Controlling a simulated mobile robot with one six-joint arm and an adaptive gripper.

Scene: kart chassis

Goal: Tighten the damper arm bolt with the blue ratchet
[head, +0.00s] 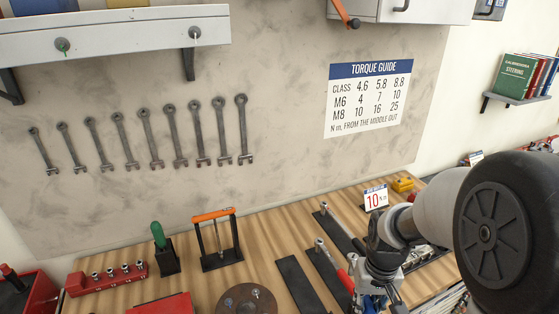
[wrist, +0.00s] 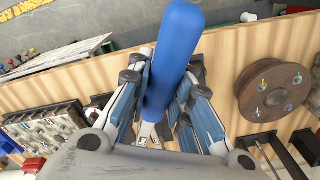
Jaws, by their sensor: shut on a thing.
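In the wrist view the blue ratchet (wrist: 178,45) shows as a thick blue handle between the fingers of my gripper (wrist: 166,85), which is shut on it. The ratchet's head is mostly hidden by the fingers. In the head view my gripper (head: 374,298) is at the lower right over the bench, and a bit of blue shows there. I cannot make out the damper arm bolt in either view. A round brown plate (head: 240,302) with coloured studs is at the bottom of the head view and also at the right of the wrist view (wrist: 262,104).
Dark mats (head: 299,285) lie on the wooden bench, one bare, two with other ratchets (head: 336,228). A small "10 N m" sign (head: 375,198) stands behind my gripper. An orange-topped frame (head: 219,259), a green-handled tool (head: 158,236) and a red socket rail (head: 107,279) stand left.

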